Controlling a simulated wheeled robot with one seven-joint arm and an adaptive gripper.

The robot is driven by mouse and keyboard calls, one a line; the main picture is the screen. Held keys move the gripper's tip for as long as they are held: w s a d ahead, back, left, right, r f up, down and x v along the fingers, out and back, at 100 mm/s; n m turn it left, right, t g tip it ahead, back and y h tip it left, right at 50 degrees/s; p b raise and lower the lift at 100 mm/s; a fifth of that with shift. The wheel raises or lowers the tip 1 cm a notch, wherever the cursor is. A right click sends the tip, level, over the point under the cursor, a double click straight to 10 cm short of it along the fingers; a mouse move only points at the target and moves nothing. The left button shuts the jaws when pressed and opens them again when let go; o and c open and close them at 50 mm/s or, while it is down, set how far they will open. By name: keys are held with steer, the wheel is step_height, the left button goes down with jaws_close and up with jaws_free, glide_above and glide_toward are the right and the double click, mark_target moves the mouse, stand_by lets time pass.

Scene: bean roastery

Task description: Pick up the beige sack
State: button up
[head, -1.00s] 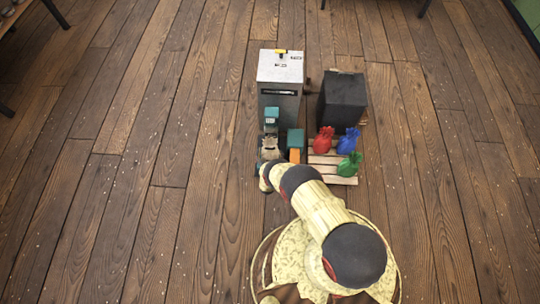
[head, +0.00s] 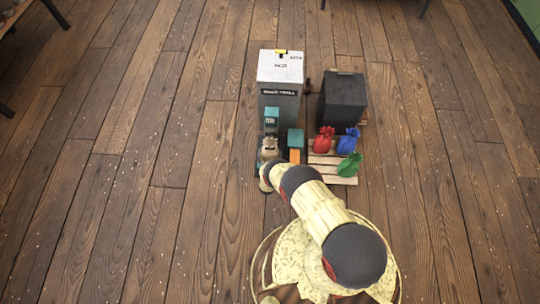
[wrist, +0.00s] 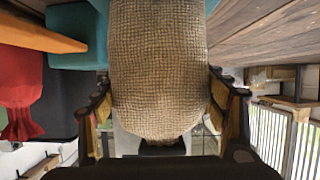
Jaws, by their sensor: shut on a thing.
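The beige sack (wrist: 158,70) fills the middle of the wrist view, a coarse woven bag. My gripper (wrist: 162,97) is shut on it, with one finger on each side. In the head view my gripper (head: 269,149) is at the left of the cluster of goods, in front of the grey box. The sack is mostly hidden there by my gripper and arm. Whether the sack touches what is under it cannot be told.
A grey box (head: 280,75) stands behind, with a black box (head: 343,100) to its right. Red (head: 323,140), blue (head: 349,141) and green (head: 349,165) sacks rest on a wooden pallet (head: 335,180). A teal block (head: 295,138) and orange block (head: 295,155) are close beside my gripper. The floor to the left is clear.

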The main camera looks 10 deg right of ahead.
steer(key=c, duration=0.4)
steer(key=shift+w+r, duration=0.1)
steer(key=shift+r, duration=0.1)
